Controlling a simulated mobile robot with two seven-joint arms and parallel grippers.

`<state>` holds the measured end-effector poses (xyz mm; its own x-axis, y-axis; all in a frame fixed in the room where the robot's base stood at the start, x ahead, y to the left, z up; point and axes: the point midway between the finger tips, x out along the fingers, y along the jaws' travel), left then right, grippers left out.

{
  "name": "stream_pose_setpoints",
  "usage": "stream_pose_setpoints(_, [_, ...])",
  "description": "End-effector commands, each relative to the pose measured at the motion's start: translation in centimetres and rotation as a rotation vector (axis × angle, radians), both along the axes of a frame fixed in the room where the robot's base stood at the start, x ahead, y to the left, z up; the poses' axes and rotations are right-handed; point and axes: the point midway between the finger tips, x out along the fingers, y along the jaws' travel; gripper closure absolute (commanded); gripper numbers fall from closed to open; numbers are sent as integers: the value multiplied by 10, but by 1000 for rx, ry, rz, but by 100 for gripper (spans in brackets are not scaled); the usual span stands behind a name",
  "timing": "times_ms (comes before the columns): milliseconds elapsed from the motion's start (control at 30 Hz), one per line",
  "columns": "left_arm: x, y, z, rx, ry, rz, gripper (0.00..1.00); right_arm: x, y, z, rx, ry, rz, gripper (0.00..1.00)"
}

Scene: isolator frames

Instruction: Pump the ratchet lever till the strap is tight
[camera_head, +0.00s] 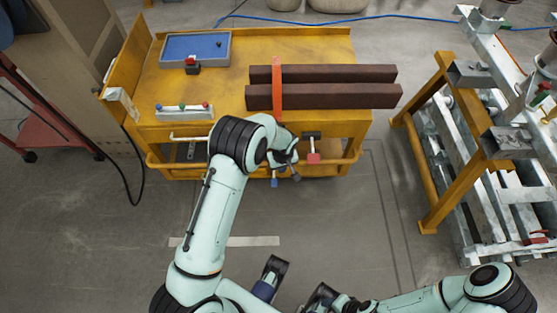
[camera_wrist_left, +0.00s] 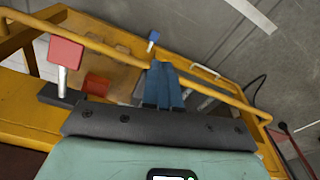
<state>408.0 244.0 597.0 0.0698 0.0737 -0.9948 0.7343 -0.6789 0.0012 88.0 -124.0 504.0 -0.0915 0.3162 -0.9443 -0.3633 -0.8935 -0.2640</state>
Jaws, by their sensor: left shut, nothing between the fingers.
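An orange strap (camera_head: 277,82) runs across two dark brown bars (camera_head: 360,95) on a yellow cart (camera_head: 235,100). Its near end is hidden behind my left arm. A red-ended handle (camera_head: 313,158) hangs from a dark bracket at the cart's front edge; its red block and pale stem show in the left wrist view (camera_wrist_left: 65,52). A small blue-ended handle (camera_head: 274,182) shows below my gripper, and in the left wrist view (camera_wrist_left: 152,40). I cannot tell which is the ratchet lever. My left gripper (camera_head: 290,168) is shut and empty, its blue fingers (camera_wrist_left: 162,72) together near the front rail.
A blue tray (camera_head: 195,37), a small red-topped block (camera_head: 192,64) and a pale strip with coloured knobs (camera_head: 184,111) lie on the cart. A metal rack with a yellow frame (camera_head: 447,180) stands at right. Open floor (camera_head: 340,225) lies before the cart.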

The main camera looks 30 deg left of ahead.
Motion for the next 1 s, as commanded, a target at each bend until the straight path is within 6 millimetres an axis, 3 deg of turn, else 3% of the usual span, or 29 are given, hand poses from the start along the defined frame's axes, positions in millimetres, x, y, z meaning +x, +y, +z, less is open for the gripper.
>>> stream_pose_setpoints(367, [-5,-4,1,-1,2,1,100,1,0,2,-1,-2,-1,57])
stream_pose_setpoints(500, [-4,-5,4,-1,1,1,100,10,-1,6,-4,-30,-6,57])
stream_pose_setpoints(1000, [-11,-13,111,-2,-2,1,100,3,0,16,1,-5,0,57])
